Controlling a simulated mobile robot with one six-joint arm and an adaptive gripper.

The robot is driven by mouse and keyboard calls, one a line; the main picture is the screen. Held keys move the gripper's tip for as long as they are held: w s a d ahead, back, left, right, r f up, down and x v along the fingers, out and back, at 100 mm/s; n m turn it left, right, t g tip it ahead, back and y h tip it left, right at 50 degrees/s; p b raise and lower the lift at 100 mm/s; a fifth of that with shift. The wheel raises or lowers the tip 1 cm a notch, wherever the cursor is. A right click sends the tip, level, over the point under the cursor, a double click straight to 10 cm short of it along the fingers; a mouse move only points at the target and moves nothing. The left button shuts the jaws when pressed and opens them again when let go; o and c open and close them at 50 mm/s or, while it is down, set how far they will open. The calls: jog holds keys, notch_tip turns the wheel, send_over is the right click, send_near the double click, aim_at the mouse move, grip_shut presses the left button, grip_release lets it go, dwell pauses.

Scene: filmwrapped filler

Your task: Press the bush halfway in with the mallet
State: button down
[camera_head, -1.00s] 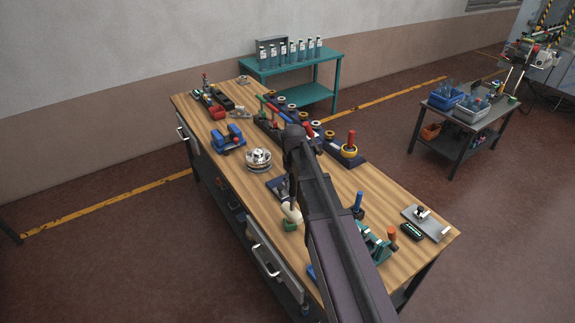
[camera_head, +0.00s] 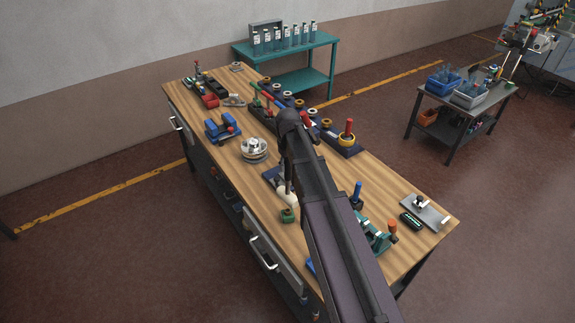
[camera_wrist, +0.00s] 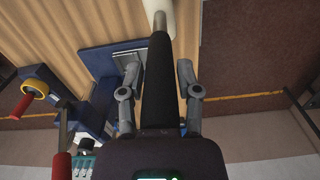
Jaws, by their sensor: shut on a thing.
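My gripper (camera_wrist: 157,75) is shut on the black handle of the mallet (camera_wrist: 160,75). A short metal shaft and the pale mallet head (camera_wrist: 158,12) show beyond the handle. In the head view the cream mallet head (camera_head: 287,199) hangs just above or behind a small green block (camera_head: 288,215); I cannot tell whether they touch. A dark blue fixture with a grey plate (camera_wrist: 97,57) lies to the left in the wrist view. My arm covers part of the bench in the head view. I cannot make out the bush.
The wooden workbench (camera_head: 230,187) holds a silver round part (camera_head: 254,149), a blue vise (camera_head: 221,128), a row of rings on posts (camera_head: 300,104), a teal fixture (camera_head: 376,238) and a grey plate (camera_head: 424,212). Bare wood lies at the front left.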

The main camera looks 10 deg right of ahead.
aim_at(288, 176)
jog(key=shift+f, duration=0.2)
jog(key=shift+f+b, duration=2.35)
jog(key=shift+b, duration=0.15)
jog(key=c, duration=0.9)
grip_release()
grip_shut()
